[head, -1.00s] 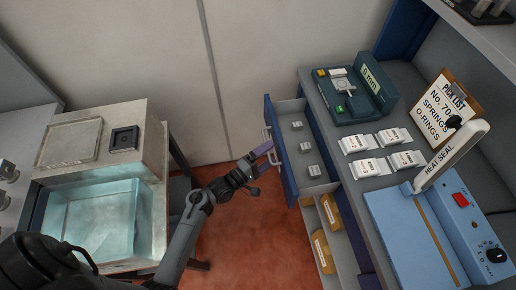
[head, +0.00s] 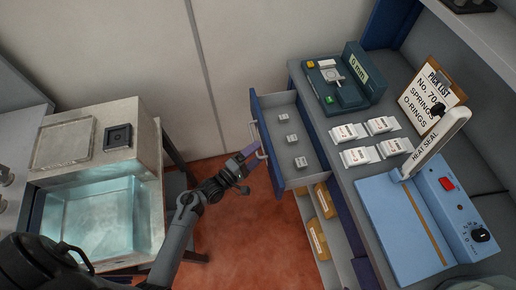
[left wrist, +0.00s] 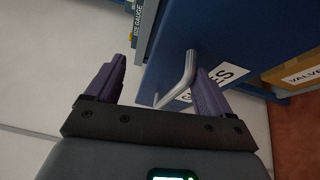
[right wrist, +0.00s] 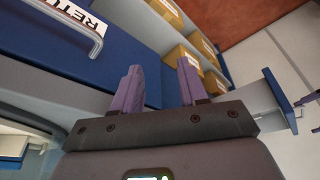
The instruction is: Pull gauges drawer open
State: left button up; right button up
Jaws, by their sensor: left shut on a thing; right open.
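The gauges drawer (head: 266,145) stands pulled out of the cabinet on the right, showing a grey inside with several small labelled boxes (head: 301,162). Its blue front also shows in the left wrist view, with a partly hidden white label (left wrist: 230,76). My left gripper (head: 249,156) is at the drawer front, shut on its metal handle (left wrist: 188,72), which lies between the purple fingers. My right gripper (right wrist: 160,88) is open and empty, below a blue front with a label starting "RETU" (right wrist: 76,12). It is not seen in the head view.
A lower open compartment holds yellow boxes (head: 318,236). The countertop carries a green gauge device (head: 335,85), white packets (head: 360,156), a heat sealer (head: 405,225) and a clipboard (head: 432,95). A water bath (head: 95,215) stands left. Red floor is clear between.

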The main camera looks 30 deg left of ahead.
pick_arm(q)
jog(key=shift+s+d+r+p, duration=0.2)
jog(key=shift+s+r+p, duration=0.25)
jog(key=shift+s, duration=0.3)
jog(key=shift+c, duration=1.3)
jog(key=shift+p+v, duration=0.3)
jog(key=shift+v, duration=0.6)
jog(key=shift+c, duration=0.6)
jog(key=shift+s+a+f+p, duration=0.2)
jog(key=shift+s+a, duration=0.05)
jog(key=shift+s, duration=0.3)
jog(key=shift+s+a+f+p, duration=0.15)
jog(key=shift+s+a+p, duration=0.1)
jog(key=shift+s, duration=0.3)
jog(key=shift+s+a+f+p, duration=0.2)
jog(key=shift+s+a, duration=0.05)
jog(key=shift+s, duration=0.3)
jog(key=shift+s+a+f+p, duration=0.15)
jog(key=shift+s+a+f, duration=0.15)
jog(key=shift+s, duration=0.3)
jog(key=shift+s+a+f+p, duration=0.2)
jog(key=shift+s+a, duration=0.1)
jog(key=shift+s, duration=0.3)
